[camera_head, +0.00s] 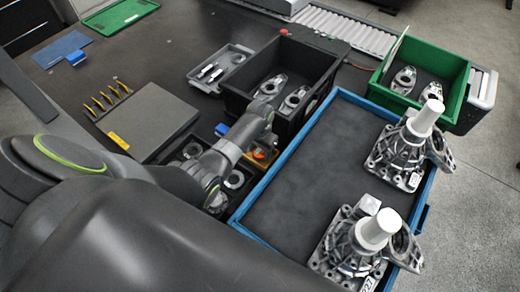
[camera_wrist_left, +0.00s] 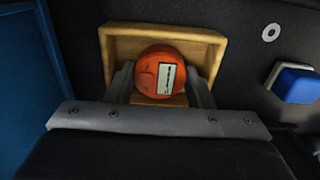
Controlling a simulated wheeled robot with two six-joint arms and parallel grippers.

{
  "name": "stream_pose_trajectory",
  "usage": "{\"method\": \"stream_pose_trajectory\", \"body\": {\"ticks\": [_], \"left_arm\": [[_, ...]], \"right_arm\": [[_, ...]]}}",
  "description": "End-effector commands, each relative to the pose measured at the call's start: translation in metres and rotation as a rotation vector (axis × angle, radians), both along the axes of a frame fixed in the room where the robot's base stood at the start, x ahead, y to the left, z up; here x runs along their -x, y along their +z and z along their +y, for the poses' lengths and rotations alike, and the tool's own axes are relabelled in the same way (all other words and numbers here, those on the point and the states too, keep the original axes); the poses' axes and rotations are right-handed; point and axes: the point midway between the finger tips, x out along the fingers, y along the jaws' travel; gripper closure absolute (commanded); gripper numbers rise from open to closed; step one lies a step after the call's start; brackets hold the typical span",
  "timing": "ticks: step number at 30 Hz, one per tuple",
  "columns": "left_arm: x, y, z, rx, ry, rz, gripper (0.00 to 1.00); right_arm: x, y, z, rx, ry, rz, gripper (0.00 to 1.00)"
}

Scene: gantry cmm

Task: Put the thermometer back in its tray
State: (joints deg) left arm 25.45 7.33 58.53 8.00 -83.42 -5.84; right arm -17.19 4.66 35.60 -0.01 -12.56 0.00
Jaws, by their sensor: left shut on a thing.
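The thermometer (camera_wrist_left: 150,75) is a round orange-red body with a pale display, seen in the left wrist view. It sits within the outline of a small wooden tray (camera_wrist_left: 120,42), whose back and side walls show around it. I cannot tell whether it rests on the tray floor. My left gripper (camera_wrist_left: 162,88) is shut on the thermometer, one finger on each side. In the head view, the left gripper (camera_head: 257,143) is at the tray (camera_head: 272,163), between the black bin and the blue-edged tray, partly hidden by my arm. My right gripper is not in view.
A blue-rimmed tray (camera_head: 290,155) with metal castings stands to the right. A black bin (camera_head: 304,58) with metal parts is just behind, and a green bin (camera_head: 452,68) at back right. A small blue block (camera_wrist_left: 296,84) lies close by on the dark surface.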

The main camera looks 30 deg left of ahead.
Motion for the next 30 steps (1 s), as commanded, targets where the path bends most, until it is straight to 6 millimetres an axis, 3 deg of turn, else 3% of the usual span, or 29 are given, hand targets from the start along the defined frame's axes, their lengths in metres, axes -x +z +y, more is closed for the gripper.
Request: {"method": "stream_pose_trajectory", "body": {"ticks": [1,6,17,23,30], "left_arm": [[0.0,-0.002,0.0,0.0,0.0,0.001,0.51],[0.0,-0.001,0.0,0.0,0.0,0.001,0.31],[0.0,0.004,0.0,0.0,0.0,-0.001,0.31],[0.0,0.029,0.0,0.0,0.0,-0.003,0.31],[-0.001,0.076,0.0,0.0,0.0,-0.004,0.31]], "right_arm": [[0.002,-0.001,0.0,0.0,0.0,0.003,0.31],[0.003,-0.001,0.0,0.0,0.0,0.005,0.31],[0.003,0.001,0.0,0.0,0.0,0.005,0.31],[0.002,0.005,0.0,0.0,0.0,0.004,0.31],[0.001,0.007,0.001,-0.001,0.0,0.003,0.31]]}}
